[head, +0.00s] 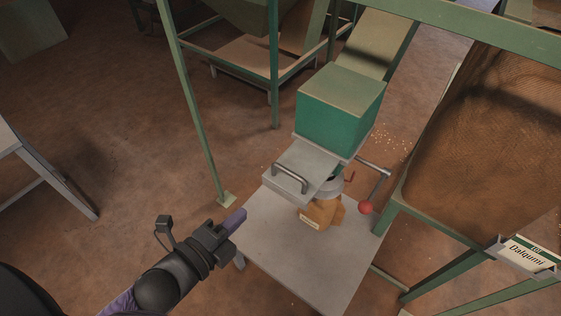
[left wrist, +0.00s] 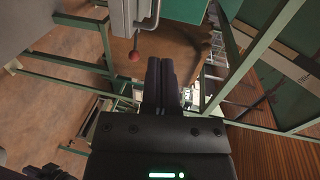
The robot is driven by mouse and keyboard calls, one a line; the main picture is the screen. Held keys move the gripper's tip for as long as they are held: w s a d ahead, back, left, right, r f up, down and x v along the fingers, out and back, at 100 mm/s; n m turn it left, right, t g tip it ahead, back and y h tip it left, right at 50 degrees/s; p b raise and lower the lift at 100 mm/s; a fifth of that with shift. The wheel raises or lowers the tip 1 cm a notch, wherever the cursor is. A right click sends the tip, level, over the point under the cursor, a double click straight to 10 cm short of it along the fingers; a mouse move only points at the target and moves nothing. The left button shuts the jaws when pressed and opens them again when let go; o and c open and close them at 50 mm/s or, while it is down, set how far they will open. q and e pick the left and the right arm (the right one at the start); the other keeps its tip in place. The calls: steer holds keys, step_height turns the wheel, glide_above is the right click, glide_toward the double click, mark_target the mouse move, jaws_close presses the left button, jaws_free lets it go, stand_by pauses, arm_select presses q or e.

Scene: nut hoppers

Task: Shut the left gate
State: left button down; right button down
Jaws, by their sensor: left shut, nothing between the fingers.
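The left gate is a flat grey slide plate (head: 283,163) with a bar handle (head: 290,178). It sticks out to the front left from under the green hopper box (head: 325,118). A lever with a red ball knob (head: 365,207) hangs at the box's right side; the red ball (left wrist: 134,56) also shows in the left wrist view. My left gripper (head: 238,217) is shut and empty, to the lower left of the handle and apart from it. In the left wrist view its fingers (left wrist: 161,80) lie together. My right gripper is in neither view.
A green post (head: 198,115) rises left of the table. A large mesh-sided bin (head: 490,150) with a sign (head: 530,254) is at right. Open floor lies at left.

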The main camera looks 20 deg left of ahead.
mark_target(288, 174)
arm_select(q)
steer(key=b+x, duration=0.2)
steer(key=x, duration=1.1)
steer(key=shift+w+d+f, duration=0.1)
steer(key=shift+w+f, duration=0.1)
steer(key=shift+f, duration=0.05)
steer(key=shift+w, duration=0.15)
steer(key=x, duration=0.2)
steer(key=b+x, duration=0.2)
steer(key=x, duration=0.1)
steer(key=shift+w+d+r, duration=0.1)
steer(key=shift+w+r, duration=0.25)
steer(key=w, duration=0.2)
steer(key=w+d, duration=0.1)
steer(key=shift+w+d+r+b, duration=0.15)
steer(key=shift+w+d+b, duration=0.05)
steer(key=shift+w+b, duration=0.2)
steer(key=shift+r, duration=0.1)
steer(key=shift+r, duration=0.15)
